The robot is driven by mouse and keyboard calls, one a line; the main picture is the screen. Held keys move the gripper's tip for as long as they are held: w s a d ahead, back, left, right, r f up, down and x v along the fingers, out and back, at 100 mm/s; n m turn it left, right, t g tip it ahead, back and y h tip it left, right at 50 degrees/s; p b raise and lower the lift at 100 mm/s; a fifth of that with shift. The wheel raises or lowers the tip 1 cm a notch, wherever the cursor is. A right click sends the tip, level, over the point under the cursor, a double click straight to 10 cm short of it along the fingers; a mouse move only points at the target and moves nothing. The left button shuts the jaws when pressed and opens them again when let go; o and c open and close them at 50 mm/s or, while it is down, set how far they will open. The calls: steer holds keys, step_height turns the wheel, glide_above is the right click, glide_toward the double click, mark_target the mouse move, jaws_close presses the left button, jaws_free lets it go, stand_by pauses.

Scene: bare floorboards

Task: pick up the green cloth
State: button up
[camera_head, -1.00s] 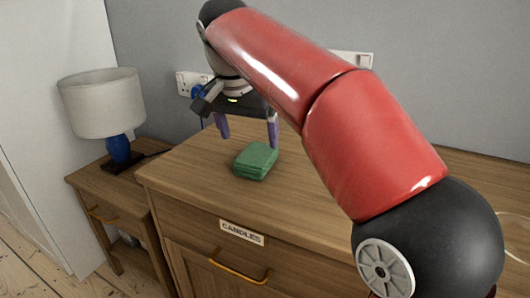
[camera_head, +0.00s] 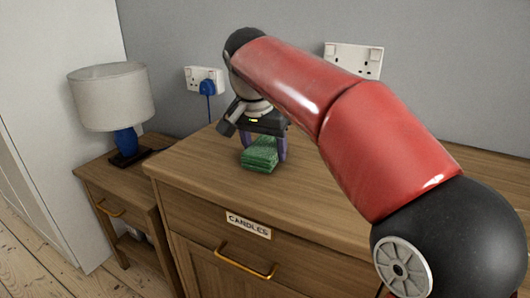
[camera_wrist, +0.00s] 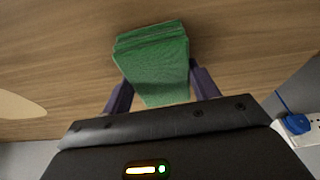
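The green cloth (camera_head: 260,160) is a folded stack on top of the wooden cabinet (camera_head: 200,165), near its front left. In the wrist view the cloth (camera_wrist: 155,60) extends down the picture between my two purple fingers. My gripper (camera_head: 265,154) is low over the cabinet top, straddling the far part of the cloth. In the wrist view my gripper (camera_wrist: 160,82) has its fingers apart, one on each side of the cloth. The right finger is close to the cloth's edge; I cannot tell if it touches. A gap shows at the left finger.
A lamp with a white shade and blue base (camera_head: 124,143) stands on a lower side table (camera_head: 90,172) at left. A wall socket with a blue plug (camera_head: 207,86) and a second socket (camera_head: 353,60) are behind. The cabinet has a "CANDLES" label (camera_head: 248,226) and handle (camera_head: 245,262).

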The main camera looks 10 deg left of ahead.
mark_target(264, 147)
steer(key=c, duration=0.3)
steer(key=shift+c, duration=0.2)
step_height(264, 147, up, 10)
steer(key=p, duration=0.3)
steer(key=o, duration=0.4)
steer(key=shift+c, duration=1.5)
steer(key=shift+s, duration=0.1)
